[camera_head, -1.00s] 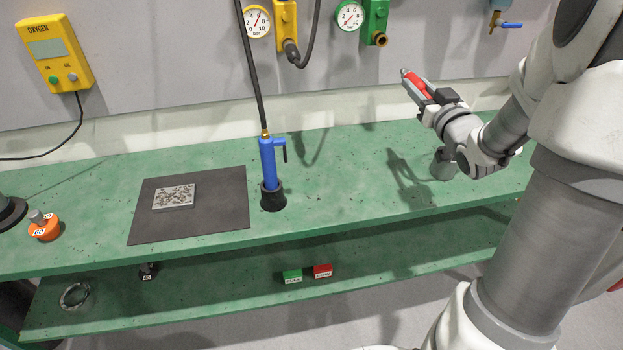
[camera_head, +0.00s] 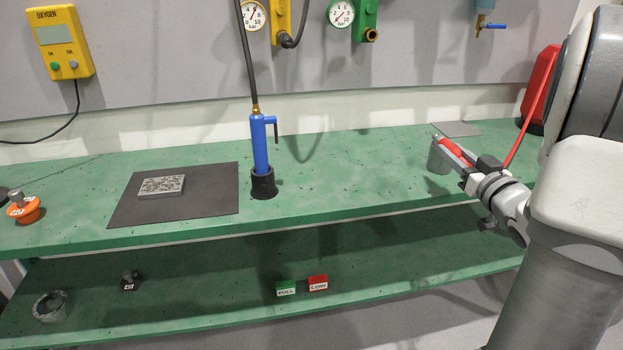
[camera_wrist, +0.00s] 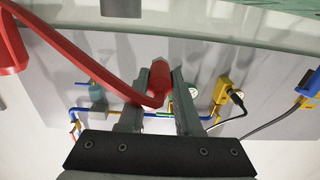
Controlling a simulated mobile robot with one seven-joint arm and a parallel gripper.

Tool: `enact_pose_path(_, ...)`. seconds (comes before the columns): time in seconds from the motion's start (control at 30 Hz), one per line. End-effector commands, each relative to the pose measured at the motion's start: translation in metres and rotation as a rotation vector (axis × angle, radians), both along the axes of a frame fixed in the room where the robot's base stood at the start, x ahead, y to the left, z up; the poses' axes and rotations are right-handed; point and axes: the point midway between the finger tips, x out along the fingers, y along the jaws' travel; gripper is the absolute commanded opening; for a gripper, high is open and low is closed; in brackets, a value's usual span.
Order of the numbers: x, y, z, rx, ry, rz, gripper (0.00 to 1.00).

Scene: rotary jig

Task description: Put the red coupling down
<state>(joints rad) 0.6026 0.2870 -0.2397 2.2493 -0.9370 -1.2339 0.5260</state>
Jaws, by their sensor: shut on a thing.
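My gripper (camera_head: 446,146) is shut on the red coupling (camera_head: 455,151) above the right part of the green bench (camera_head: 340,185). In the wrist view, the red coupling (camera_wrist: 160,78) sits between the two grey fingers, with its end pointing away from the wrist. A red hose (camera_head: 524,110) shows in the head view, and in the wrist view it (camera_wrist: 75,68) runs from the upper left to the coupling. In the head view, a grey cylinder (camera_head: 436,161) stands on the bench, partly hidden behind the coupling and fingers.
A thin grey plate (camera_head: 457,129) lies at the bench's back right. A blue torch-like tool (camera_head: 259,148) stands in a black holder. Left of it lies a dark mat (camera_head: 215,205) with a metal block (camera_head: 161,186). The bench between tool and gripper is clear.

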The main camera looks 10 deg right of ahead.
Motion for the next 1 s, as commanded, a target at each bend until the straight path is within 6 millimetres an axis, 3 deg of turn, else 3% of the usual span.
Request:
enact_pose_path(0.23,0.011,0.009,-0.011,0.002,0.0,0.006,0.0)
enact_pose_path(0.7,0.086,0.065,-0.068,0.001,0.001,0.002,0.0)
enact_pose_path(0.87,0.093,0.07,-0.072,0.001,-0.001,0.001,0.0)
enact_pose_path(1.0,0.093,0.07,-0.089,0.001,0.003,0.0,0.0)
